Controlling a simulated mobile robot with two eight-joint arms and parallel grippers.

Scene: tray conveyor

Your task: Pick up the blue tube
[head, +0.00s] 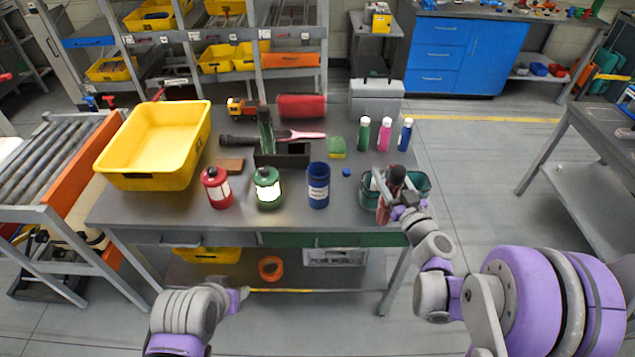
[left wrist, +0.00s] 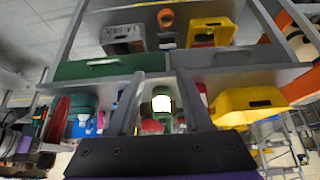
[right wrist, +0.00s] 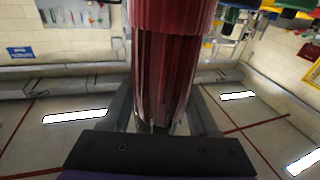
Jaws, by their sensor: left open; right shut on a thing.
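The blue tube (head: 406,133) has a white cap and stands upright on the grey table, right of a pink tube (head: 384,135) and a green tube (head: 364,132). No gripper touches it. My right gripper (head: 397,208) is shut on a dark red bottle (head: 383,212) at the teal bin near the table's right end; the red bottle fills the middle of the right wrist view (right wrist: 165,70). Whether the bottle is inside the bin or in front of it, I cannot tell. My left gripper (head: 243,295) is open and empty, low before the table's front edge.
A yellow bin (head: 150,182) stands at the table's left. A red bottle (head: 216,188), a green bottle (head: 267,187) and a blue can (head: 318,186) line the front. The teal bin (head: 424,186) stands in front of the tubes. A grey toolbox (head: 376,98) is behind them.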

